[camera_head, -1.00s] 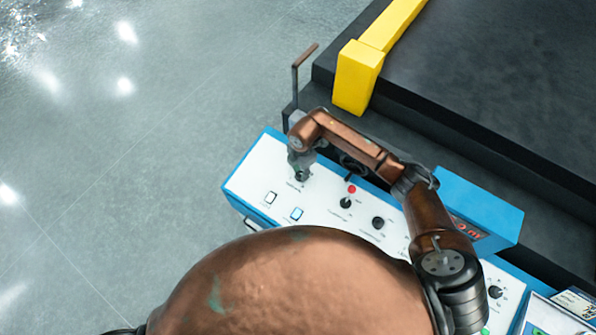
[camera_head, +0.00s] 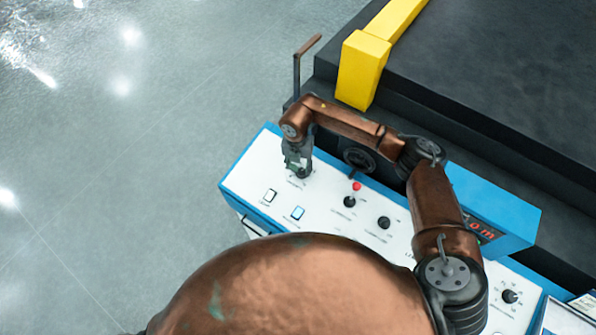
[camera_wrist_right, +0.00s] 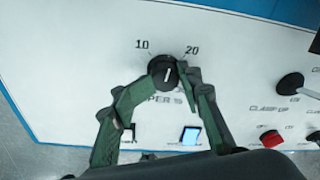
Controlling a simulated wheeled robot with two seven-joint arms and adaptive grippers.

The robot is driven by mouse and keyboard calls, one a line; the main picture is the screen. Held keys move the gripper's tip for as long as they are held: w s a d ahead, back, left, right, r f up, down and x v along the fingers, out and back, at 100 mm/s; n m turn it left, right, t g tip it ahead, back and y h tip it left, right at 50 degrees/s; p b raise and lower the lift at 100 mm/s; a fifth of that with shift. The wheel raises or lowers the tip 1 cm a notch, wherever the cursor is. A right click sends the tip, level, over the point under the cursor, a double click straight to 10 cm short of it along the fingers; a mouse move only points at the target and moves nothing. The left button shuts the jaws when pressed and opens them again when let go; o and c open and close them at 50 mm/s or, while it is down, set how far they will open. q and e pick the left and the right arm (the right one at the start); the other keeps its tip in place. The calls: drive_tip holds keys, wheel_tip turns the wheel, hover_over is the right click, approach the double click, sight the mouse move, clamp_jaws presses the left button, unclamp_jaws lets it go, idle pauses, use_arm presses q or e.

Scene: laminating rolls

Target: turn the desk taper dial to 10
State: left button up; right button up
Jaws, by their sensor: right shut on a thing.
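The desk taper dial is a round black knob (camera_wrist_right: 165,70) with a white line, on the white panel. The line points roughly straight up, between the printed 10 on the left and 20 on the right. "PER %" shows below it, partly covered by a finger. My right gripper (camera_wrist_right: 172,80) has its green fingers closed on the dial, one on either side. In the head view my right gripper (camera_head: 298,168) reaches down onto the panel's far left part and mostly hides the dial. My left gripper is out of view.
The blue-edged control panel (camera_head: 240,182) carries two rocker switches (camera_head: 269,196), a red-topped lever (camera_head: 356,187), a black knob (camera_head: 383,222) and another knob (camera_head: 509,297) at right. A yellow bar (camera_head: 362,70) stands on the dark machine bed behind. Open floor lies left.

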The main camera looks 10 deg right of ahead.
drive_tip(key=n+b, duration=0.3)
drive_tip(key=f+n+h+b, duration=0.1)
drive_tip(key=n, duration=0.1)
drive_tip(key=shift+s+d, duration=0.15)
drive_tip(key=shift+d, duration=0.2)
drive_tip(key=n+b, duration=0.2)
drive_tip(key=n, duration=0.1)
drive_tip(key=shift+r+h, duration=0.2)
drive_tip(key=shift+h, duration=0.1)
drive_tip(key=shift+r+n+b, duration=0.1)
drive_tip(key=shift+n+b, duration=0.45)
drive_tip(key=shift+n, duration=0.15)
drive_tip(key=o, duration=0.8)
drive_tip(key=shift+o, duration=0.5)
drive_tip(key=shift+d, duration=0.1)
drive_tip(key=shift+a, duration=0.2)
drive_tip(key=shift+r, duration=0.1)
